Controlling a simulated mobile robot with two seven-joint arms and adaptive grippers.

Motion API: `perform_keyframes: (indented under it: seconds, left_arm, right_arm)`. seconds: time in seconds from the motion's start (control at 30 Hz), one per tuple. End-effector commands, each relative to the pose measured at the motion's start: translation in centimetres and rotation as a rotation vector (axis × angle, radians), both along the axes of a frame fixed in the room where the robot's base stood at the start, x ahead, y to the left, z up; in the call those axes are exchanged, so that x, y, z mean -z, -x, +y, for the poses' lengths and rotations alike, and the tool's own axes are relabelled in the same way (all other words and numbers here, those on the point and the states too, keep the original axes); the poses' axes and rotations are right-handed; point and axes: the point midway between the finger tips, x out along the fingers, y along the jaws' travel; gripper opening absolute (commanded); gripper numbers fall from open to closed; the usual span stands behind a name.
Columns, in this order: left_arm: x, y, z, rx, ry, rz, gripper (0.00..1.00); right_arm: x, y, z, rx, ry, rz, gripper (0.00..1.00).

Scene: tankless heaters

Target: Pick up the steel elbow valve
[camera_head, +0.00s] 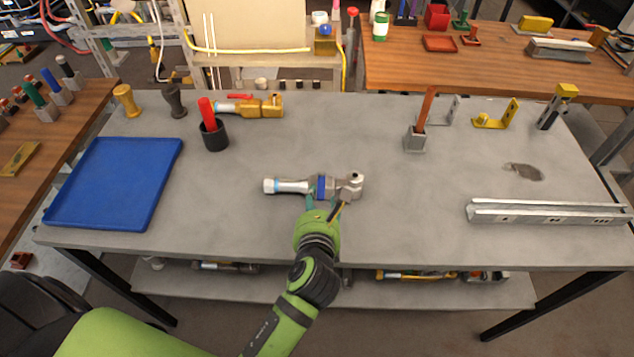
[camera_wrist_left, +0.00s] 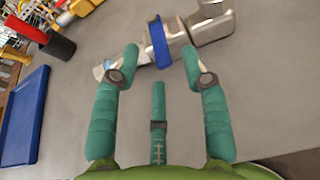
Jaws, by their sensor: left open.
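The steel elbow valve (camera_head: 347,187) lies on its side on the grey table, near the middle. It has a blue band, a pale blue and white end to the left and a silver elbow body to the right. In the left wrist view the valve (camera_wrist_left: 210,22) lies just beyond the fingertips. My left gripper (camera_head: 325,203) is at the near side of the valve, by the blue band. In the left wrist view its teal fingers (camera_wrist_left: 158,68) are spread with nothing between them. Whether a fingertip touches the valve I cannot tell. My right gripper is not in view.
A blue tray (camera_head: 112,184) lies at the left. A black cup with a red handle (camera_head: 214,134) and a brass valve (camera_head: 262,107) stand behind. A grey holder (camera_head: 414,139) and a metal rail (camera_head: 545,212) are to the right. The table around the valve is clear.

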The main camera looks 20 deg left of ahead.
Motion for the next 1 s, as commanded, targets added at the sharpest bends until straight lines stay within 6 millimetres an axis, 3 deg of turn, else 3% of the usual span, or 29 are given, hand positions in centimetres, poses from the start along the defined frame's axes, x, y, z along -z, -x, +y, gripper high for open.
perform_keyframes:
  seconds: [0.07,0.17,0.4,0.5,0.53,0.6,0.63,1.0]
  left_arm:
    - [0.2,-1.3,0.2,-0.001,0.000,-0.001,0.45]
    - [0.8,-2.6,0.6,0.000,0.000,-0.001,0.45]
    - [1.3,-3.4,0.8,0.001,0.001,0.000,0.45]
    - [1.3,-3.3,0.8,0.001,0.001,0.000,0.45]
    - [1.3,-3.3,0.8,0.001,0.001,0.000,0.37]
    - [1.3,-3.3,0.8,0.001,0.001,0.000,0.09]
    - [1.3,-3.3,0.8,0.001,0.002,0.001,0.00]
    - [1.1,-3.4,0.8,0.001,0.001,-0.005,0.00]
  right_arm:
    - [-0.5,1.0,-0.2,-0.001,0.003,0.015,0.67]
    - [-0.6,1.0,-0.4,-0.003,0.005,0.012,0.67]
    - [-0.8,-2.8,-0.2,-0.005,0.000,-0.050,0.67]
    - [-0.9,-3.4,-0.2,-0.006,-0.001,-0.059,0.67]
    - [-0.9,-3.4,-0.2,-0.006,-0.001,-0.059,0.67]
    - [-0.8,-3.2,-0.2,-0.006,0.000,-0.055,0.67]
    - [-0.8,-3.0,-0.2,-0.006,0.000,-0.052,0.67]
    - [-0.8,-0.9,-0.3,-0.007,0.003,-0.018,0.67]
